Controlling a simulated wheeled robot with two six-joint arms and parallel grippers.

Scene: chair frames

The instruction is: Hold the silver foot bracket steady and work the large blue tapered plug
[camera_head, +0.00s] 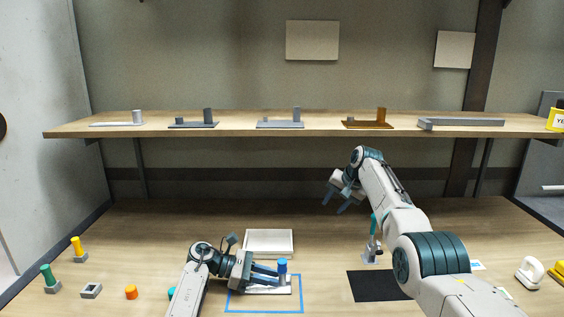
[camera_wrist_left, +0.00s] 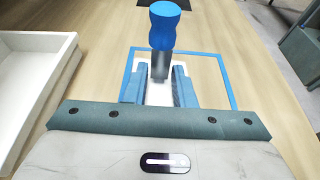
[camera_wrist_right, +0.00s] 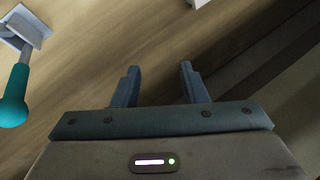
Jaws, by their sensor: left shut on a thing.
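The silver foot bracket (camera_head: 284,290) lies on the table inside a blue outlined square, its flat base down and its upright (camera_wrist_left: 159,66) standing. The large blue tapered plug (camera_head: 282,265) stands on top of the upright; in the left wrist view the plug (camera_wrist_left: 164,24) is upright with a waisted body and wide round top. My left gripper (camera_head: 277,275) is shut on the bracket, its fingers (camera_wrist_left: 160,72) on either side of the upright below the plug. My right gripper (camera_head: 336,203) is open and empty, raised above the table behind and right of the plug; its fingers (camera_wrist_right: 160,70) are apart.
A white tray (camera_head: 269,255) lies behind the bracket. A teal-handled tool (camera_head: 374,224) stands in a holder right of it, near a black mat (camera_head: 374,287). Green (camera_head: 46,272) and yellow (camera_head: 76,243) plugs stand at left. A shelf (camera_head: 230,128) with several brackets spans the back.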

